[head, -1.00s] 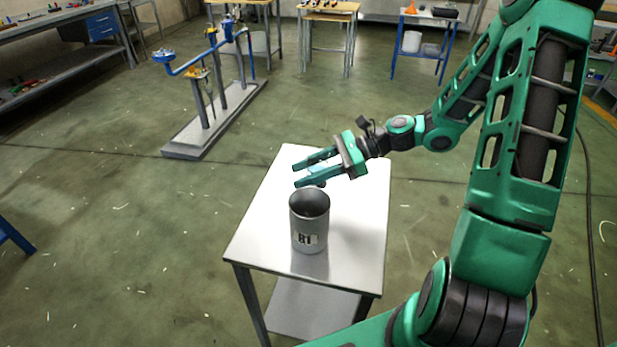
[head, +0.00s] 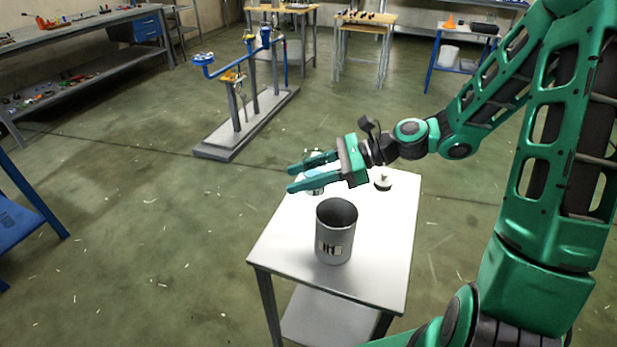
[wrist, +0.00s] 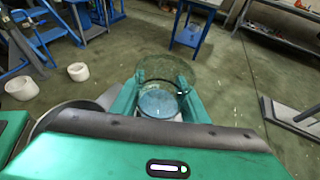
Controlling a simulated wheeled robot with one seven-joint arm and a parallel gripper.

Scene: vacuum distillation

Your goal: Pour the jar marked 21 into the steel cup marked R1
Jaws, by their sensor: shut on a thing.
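The steel cup marked R1 (head: 336,240) stands upright on the white-topped table; its label is blurred in the head view. My gripper (head: 312,173) is shut on a clear glass jar (head: 314,184) behind the cup and slightly left of it, above the table. The fingers hide much of the jar there. In the wrist view the jar (wrist: 158,72) sits between my fingers (wrist: 158,100), with an open mouth and pale blue contents. No number can be read on it, and I see no contents pouring out.
A small white object with a dark tip (head: 383,182) stands on the table (head: 385,260) behind the cup. The table's right part is clear. A blue pipe stand (head: 240,110) is on the floor beyond. Two white buckets (wrist: 22,88) show on the floor in the wrist view.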

